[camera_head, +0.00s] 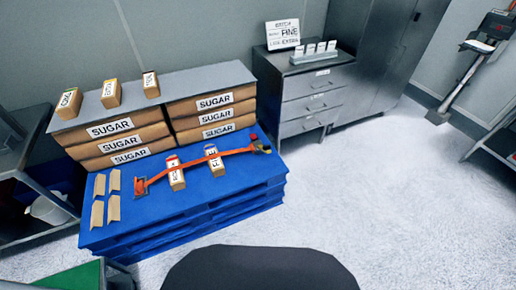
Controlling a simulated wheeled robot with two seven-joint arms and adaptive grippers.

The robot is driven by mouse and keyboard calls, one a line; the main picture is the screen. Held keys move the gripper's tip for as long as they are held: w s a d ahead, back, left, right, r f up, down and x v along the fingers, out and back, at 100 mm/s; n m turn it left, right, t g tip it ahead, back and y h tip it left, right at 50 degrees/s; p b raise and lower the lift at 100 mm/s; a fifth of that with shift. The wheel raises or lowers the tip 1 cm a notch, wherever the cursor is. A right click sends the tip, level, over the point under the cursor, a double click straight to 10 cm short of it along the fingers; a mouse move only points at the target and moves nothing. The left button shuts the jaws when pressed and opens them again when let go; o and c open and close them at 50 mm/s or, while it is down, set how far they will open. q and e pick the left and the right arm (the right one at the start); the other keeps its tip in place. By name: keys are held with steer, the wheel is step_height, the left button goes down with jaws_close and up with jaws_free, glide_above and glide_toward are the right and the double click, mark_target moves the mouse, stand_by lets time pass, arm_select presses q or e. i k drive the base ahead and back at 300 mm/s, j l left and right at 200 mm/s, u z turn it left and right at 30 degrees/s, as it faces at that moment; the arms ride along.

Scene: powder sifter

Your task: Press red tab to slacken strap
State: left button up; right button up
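An orange strap (200,162) runs across the top of the blue pallet (225,195), over two small labelled boxes, the left box (176,181) and the right box (215,168). A red-orange end piece (140,187) is at the strap's left end. At its right end is a small buckle (262,147) with yellowish parts. A small red spot (253,137) shows just above the buckle; it is too small to tell whether it is the red tab. Neither of my grippers is in view.
Stacked sugar sacks (213,116) stand behind the strap under a grey board (150,92) bearing three small boxes. Several tan packets (113,209) lie at the pallet's left. A grey drawer cabinet (312,95) stands behind right. The floor (400,200) at right is clear.

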mark_target(254, 138)
steer(key=i+j+z, duration=0.75)
steer(key=i, duration=0.1)
